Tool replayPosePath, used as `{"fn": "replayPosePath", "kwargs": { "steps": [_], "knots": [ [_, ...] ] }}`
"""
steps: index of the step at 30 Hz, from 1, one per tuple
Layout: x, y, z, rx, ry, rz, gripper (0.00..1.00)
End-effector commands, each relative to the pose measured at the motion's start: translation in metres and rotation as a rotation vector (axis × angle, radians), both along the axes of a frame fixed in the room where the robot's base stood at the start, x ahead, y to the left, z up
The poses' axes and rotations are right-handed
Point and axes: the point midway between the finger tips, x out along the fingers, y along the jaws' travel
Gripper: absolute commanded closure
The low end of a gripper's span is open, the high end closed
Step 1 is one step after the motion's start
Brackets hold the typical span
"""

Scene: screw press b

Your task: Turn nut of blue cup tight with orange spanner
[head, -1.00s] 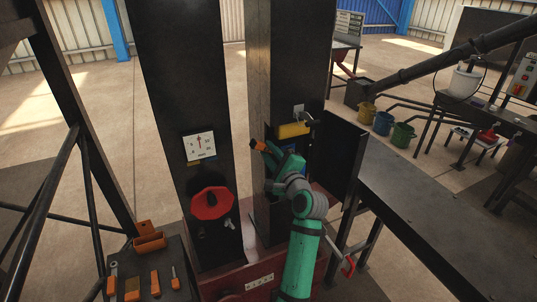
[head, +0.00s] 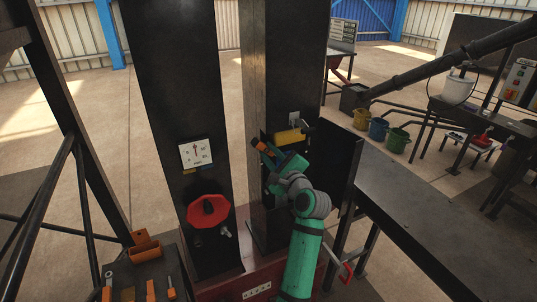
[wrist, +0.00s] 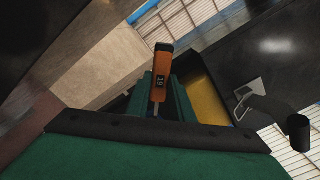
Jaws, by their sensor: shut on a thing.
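My gripper (head: 272,154) is shut on the orange spanner (head: 259,144), in front of the right-hand black column. In the wrist view the spanner's orange handle (wrist: 161,76), with a black end and a small dark label, stands up between the green fingers of my gripper (wrist: 160,100). The spanner's working end is hidden down between the fingers. A yellow part (head: 288,137) sits on the column just above and right of my gripper; it also shows in the wrist view (wrist: 206,92). I cannot make out the blue cup or its nut; my gripper covers that area.
The left column carries a white dial (head: 195,153) and a red handwheel (head: 209,210). A dark panel (head: 336,165) stands close right of my arm. A lever with a black knob (wrist: 297,132) sticks out near my wrist. Orange-handled tools lie on a side table (head: 135,275).

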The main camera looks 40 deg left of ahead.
Motion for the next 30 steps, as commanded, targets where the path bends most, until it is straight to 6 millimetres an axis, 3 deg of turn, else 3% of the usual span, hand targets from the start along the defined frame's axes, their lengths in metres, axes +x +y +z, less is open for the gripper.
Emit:
{"fn": "replayPosePath", "kwargs": {
  "steps": [17, 30],
  "knots": [
    [0.0, -0.016, 0.003, 0.008, -0.002, -0.012, 1.0],
    [-0.011, -0.042, 0.002, 0.006, -0.002, -0.011, 1.0]
  ]
}}
